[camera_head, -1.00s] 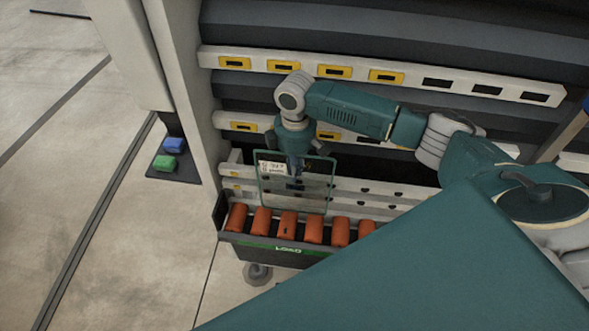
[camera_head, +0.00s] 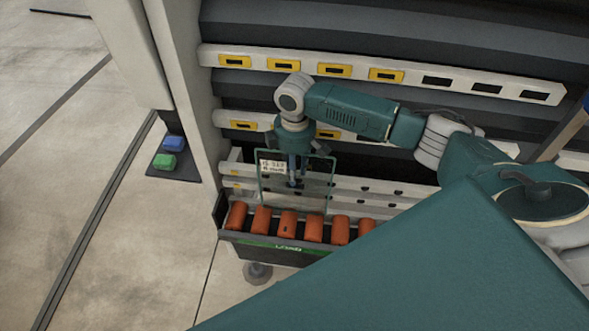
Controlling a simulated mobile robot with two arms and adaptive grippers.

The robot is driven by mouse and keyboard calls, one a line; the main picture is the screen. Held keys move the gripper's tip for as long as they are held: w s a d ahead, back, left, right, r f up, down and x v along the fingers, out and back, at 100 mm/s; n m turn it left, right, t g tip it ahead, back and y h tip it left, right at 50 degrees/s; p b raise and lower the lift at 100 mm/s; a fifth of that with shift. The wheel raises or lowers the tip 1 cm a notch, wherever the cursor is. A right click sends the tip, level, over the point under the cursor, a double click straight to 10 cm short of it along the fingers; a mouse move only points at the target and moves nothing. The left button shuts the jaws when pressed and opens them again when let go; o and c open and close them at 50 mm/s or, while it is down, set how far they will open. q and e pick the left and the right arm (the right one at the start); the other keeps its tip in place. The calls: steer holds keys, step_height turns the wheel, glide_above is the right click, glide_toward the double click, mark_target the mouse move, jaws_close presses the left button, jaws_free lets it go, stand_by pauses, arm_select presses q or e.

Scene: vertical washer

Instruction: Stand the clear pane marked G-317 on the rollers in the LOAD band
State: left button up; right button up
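The clear pane (camera_head: 315,190) with a dark green edge stands near upright at the left end of the LOAD band (camera_head: 287,247). Its lower edge is at the orange rollers (camera_head: 262,220); exact contact is hard to see. A white label (camera_head: 272,167) at its upper left has small print, perhaps G-317. My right gripper (camera_head: 297,178) points down at the pane's upper middle. Its two fingers show slightly apart through or beside the glass, and it looks open. My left gripper is out of view.
Pale rails with yellow-framed slots (camera_head: 335,71) run across the washer above. A pale back rail (camera_head: 375,189) lies behind the rollers. Blue and green buttons (camera_head: 165,161) sit at the left. My own teal arm covers the lower right, hiding the band's right part.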

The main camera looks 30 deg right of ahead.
steer(key=shift+s+f, duration=0.15)
steer(key=r, duration=1.2)
steer(key=shift+w+d+r, duration=0.1)
steer(key=shift+w+d, duration=0.05)
steer(key=shift+w, duration=0.2)
step_height(320, 180, up, 10)
steer(key=p, duration=1.2)
steer(key=shift+w+d, duration=0.35)
steer(key=shift+w, duration=0.05)
